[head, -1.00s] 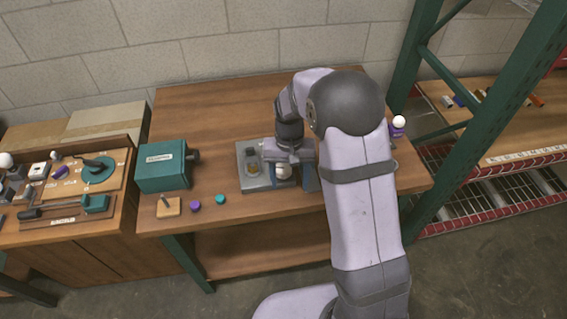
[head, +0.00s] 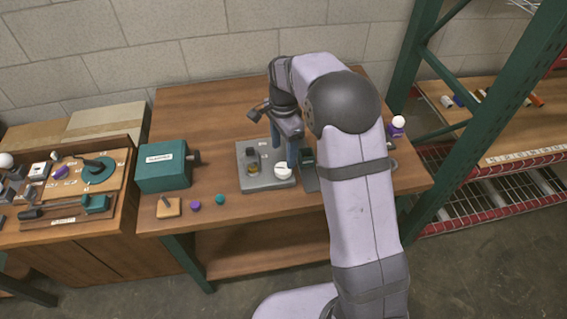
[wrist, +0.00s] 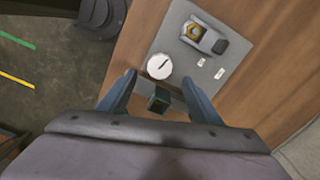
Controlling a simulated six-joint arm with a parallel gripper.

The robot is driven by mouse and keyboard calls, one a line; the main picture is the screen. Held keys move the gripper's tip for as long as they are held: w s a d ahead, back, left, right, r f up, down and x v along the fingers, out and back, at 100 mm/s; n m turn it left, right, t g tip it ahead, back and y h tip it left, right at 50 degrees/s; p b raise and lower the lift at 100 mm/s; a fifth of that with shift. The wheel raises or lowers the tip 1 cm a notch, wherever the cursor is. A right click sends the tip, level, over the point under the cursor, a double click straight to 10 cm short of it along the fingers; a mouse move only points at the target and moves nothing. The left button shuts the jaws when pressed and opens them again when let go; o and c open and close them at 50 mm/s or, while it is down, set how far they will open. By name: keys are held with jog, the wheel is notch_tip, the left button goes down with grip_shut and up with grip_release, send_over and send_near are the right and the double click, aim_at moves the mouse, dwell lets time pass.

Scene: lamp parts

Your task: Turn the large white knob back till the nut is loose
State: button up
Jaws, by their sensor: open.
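The large white knob (head: 283,173) sits at the right front of a grey plate (head: 252,182) on the workbench. In the wrist view the knob (wrist: 159,66) is round and white with a dark pointer line on its face. A brass-coloured nut (head: 254,169) sits at the plate's left, beside a dark block; the nut also shows in the wrist view (wrist: 192,32). Whether it is loose I cannot tell. My gripper (head: 284,152) is open and empty above the knob. In the wrist view its blue fingers (wrist: 158,78) are spread apart, with the knob between and just beyond their tips.
A dark green block (wrist: 158,101) stands close to the knob. A teal box (head: 163,168) with a dark protruding part stands on the left of the bench. Purple (head: 196,206) and teal (head: 220,199) pieces lie at the front. A white-topped purple item (head: 398,125) stands at right.

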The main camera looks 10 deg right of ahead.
aim_at(283, 168)
jog(key=shift+f+p, duration=0.9)
jog(key=shift+f, duration=2.45)
jog(key=c, duration=1.1)
